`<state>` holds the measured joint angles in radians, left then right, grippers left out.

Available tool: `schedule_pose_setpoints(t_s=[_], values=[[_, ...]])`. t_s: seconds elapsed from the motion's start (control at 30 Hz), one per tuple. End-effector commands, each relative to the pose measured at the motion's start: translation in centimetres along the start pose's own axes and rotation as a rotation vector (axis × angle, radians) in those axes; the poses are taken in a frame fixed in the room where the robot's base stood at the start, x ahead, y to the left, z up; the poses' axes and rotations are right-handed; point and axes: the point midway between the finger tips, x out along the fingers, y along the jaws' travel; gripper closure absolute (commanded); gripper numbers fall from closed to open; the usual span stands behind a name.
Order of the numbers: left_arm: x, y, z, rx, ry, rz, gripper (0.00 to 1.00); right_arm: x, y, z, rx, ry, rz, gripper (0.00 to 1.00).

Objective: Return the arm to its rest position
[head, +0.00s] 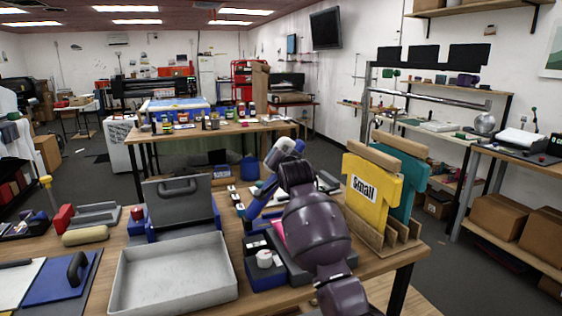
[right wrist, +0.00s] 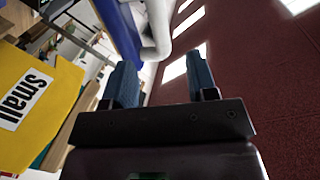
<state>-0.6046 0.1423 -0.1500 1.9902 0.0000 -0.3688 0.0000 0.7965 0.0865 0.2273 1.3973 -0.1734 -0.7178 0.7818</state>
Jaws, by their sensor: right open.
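My right arm (head: 315,235) rises from the bottom of the head view, dark purple and bent, above the right end of the front table (head: 405,252). I cannot make out its fingertips in that view. In the right wrist view my right gripper (right wrist: 161,82) has its two blue-grey fingers wide apart, with nothing held between them. The dark red ceiling (right wrist: 265,80) fills the right of that view. My left gripper is not in view.
A yellow "Small" shirt board (head: 370,205) and a teal one (head: 412,180) stand close right of my arm. A blue and white part (head: 262,190) shows left of it. A grey tray (head: 172,272) and a grey press (head: 180,205) stand further left.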

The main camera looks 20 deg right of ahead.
Motion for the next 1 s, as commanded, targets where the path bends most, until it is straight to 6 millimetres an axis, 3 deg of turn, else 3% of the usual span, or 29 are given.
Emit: schedule_pose_setpoints(t_s=[0.4,0.6,0.83,1.0], values=[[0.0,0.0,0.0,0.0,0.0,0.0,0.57,0.0,0.0,0.0,-0.007,0.0,0.0,0.47],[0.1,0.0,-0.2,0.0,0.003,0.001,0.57,-0.1,-0.5,-0.5,-0.117,0.024,-0.025,0.47],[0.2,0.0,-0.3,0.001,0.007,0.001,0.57,-2.6,-4.6,-3.1,-0.323,0.151,-0.149,0.47],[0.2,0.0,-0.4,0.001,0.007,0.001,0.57,-4.8,-3.4,-1.3,-0.459,0.195,-0.187,0.47]])
